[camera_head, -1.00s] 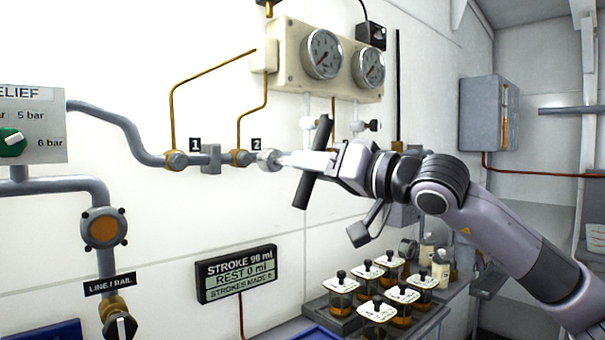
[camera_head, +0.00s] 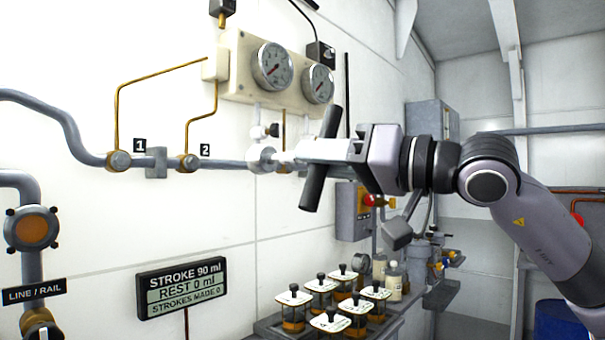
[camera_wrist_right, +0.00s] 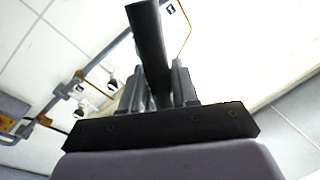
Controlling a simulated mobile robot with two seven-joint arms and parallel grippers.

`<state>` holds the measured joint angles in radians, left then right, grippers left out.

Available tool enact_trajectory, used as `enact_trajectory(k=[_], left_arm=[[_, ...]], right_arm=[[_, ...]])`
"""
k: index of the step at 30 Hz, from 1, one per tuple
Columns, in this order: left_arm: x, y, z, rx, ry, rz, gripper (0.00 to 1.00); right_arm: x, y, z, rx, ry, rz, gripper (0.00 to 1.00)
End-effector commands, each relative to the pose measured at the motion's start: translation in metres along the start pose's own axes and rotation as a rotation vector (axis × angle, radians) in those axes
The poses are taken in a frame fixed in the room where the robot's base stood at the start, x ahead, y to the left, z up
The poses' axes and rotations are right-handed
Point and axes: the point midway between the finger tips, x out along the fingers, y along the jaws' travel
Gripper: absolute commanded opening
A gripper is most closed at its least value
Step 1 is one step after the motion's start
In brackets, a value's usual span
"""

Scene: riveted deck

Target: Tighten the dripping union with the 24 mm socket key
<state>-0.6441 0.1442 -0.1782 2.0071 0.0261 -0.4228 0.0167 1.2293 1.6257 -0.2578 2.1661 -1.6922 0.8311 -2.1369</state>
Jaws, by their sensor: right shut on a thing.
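My right gripper (camera_head: 338,151) is shut on the socket key, whose dark cross bar (camera_head: 313,185) stands tilted across the fingers. The key's pale round socket end (camera_head: 262,158) points left and overlaps the grey pipe in the picture; I cannot tell whether it touches. Brass union 1 (camera_head: 118,161) and union 2 (camera_head: 187,163) sit on the pipe to the left. A bit of brass shows just behind the key, mostly hidden. I see no drip. In the right wrist view the dark bar (camera_wrist_right: 150,45) rises between the fingers. My left gripper is out of view.
Two gauges on a cream panel (camera_head: 240,82) hang above the pipe. A stroke display (camera_head: 181,287) is on the wall below. Several lidded jars (camera_head: 330,321) and bottles stand below the arm. A grey control box (camera_head: 347,212) is behind it.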

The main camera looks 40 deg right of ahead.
Motion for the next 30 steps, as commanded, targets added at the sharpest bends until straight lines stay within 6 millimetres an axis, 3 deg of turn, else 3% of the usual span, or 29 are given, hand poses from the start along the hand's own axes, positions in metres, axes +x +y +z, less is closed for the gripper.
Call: enact_trajectory(k=[15, 30], left_arm=[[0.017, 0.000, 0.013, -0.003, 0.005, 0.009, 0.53], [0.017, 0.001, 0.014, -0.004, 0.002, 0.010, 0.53]], right_arm=[[-0.060, -0.012, 0.000, -0.002, 0.006, -0.001, 0.00], [-0.064, -0.013, -0.001, 0.000, -0.001, -0.003, 0.00]])
